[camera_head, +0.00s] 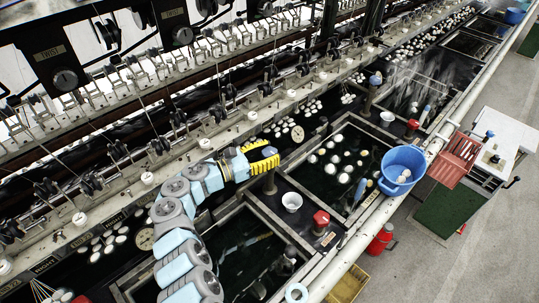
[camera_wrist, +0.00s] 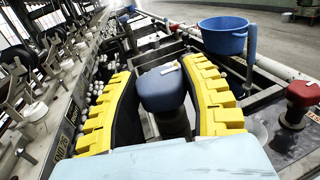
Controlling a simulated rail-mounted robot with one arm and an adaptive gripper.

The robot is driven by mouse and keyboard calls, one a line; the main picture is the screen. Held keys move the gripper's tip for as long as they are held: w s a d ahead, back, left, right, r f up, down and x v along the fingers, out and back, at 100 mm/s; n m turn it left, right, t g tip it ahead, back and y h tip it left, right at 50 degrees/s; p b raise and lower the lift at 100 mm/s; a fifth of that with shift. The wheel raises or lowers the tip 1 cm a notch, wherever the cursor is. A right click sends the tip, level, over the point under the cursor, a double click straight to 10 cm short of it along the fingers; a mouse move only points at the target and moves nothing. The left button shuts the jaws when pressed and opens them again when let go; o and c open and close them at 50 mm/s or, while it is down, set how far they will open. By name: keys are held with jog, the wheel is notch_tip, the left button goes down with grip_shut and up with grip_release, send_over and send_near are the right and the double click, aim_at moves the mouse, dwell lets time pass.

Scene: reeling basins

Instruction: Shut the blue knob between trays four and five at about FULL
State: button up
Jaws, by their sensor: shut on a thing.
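My gripper (camera_head: 262,158) with its yellow fingers reaches over the post between two basins in the head view. In the wrist view my gripper (camera_wrist: 160,78) has one finger on each side of the blue knob (camera_wrist: 163,92) and is shut on it. The knob has a rounded blue top with a small pale mark near its far edge, and stands upright on a dark post. In the head view the knob's top is hidden by my gripper; only a grey post (camera_head: 269,184) shows below. The dial's FULL marking is not readable.
A red knob (camera_head: 320,219) and a white cup (camera_head: 292,201) stand near the gripper. A blue bucket (camera_head: 402,168) hangs at the front rail. A basin with pale cocoons (camera_head: 340,160) lies to the right. Reeling machinery runs along the left.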

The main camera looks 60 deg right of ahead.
dwell(0.3)
jog(key=o, duration=1.2)
jog(key=v, duration=1.2)
